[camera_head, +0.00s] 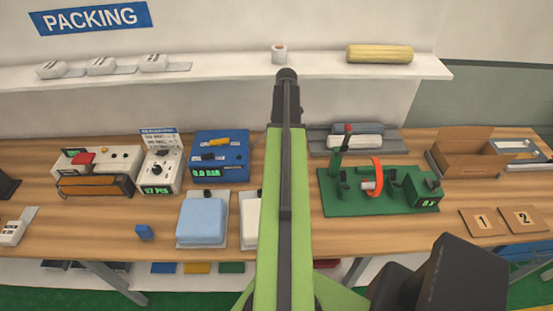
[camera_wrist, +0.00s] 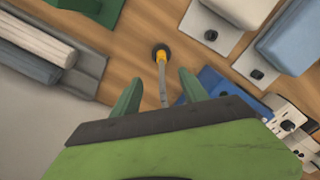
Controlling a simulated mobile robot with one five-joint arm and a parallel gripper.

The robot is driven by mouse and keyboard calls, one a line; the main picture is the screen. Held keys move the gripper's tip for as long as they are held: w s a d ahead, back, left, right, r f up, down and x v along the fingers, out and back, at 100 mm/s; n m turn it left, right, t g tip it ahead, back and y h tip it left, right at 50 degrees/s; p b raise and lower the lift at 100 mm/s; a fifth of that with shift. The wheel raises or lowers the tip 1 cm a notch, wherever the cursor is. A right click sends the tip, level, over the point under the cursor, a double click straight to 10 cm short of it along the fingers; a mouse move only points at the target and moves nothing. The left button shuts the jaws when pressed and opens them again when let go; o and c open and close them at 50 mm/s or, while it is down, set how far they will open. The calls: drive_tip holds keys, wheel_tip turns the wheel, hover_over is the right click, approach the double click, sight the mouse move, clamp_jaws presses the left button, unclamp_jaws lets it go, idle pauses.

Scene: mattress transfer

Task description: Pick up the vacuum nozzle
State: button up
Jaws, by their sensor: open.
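In the wrist view, what looks like the vacuum nozzle (camera_wrist: 160,53) has a round black end and a yellow collar. A thin grey stem or hose (camera_wrist: 163,88) runs from it back toward my gripper (camera_wrist: 160,76). The nozzle is over the wooden table, ahead of the gap between my two green fingers. The fingers are spread apart with nothing clamped between them. Whether the stem passes between or below them I cannot tell. In the head view, my green arm covers the middle of the table, and I see neither the nozzle nor my fingers there.
On the wooden table (camera_head: 110,222), a light-blue mattress (camera_head: 203,218) and a blue device (camera_head: 220,155) stand left of my arm. A green fixture board (camera_head: 335,205) with an orange ring and a cardboard box (camera_head: 465,158) stand right. A white shelf (camera_head: 220,68) runs behind.

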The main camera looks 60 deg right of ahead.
drive_tip(key=f+b, duration=1.2)
drive_tip(key=shift+w+a+f, duration=0.25)
drive_tip(key=shift+w+a, duration=0.05)
drive_tip(key=shift+w, duration=0.1)
drive_tip(key=f+b, duration=0.5)
drive_tip(key=shift+d+f+b, duration=0.15)
drive_tip(key=shift+d+b, duration=0.05)
drive_tip(key=shift+b, duration=0.15)
drive_tip(key=shift+r, duration=0.2)
drive_tip(key=shift+c, duration=0.4)
clamp_jaws()
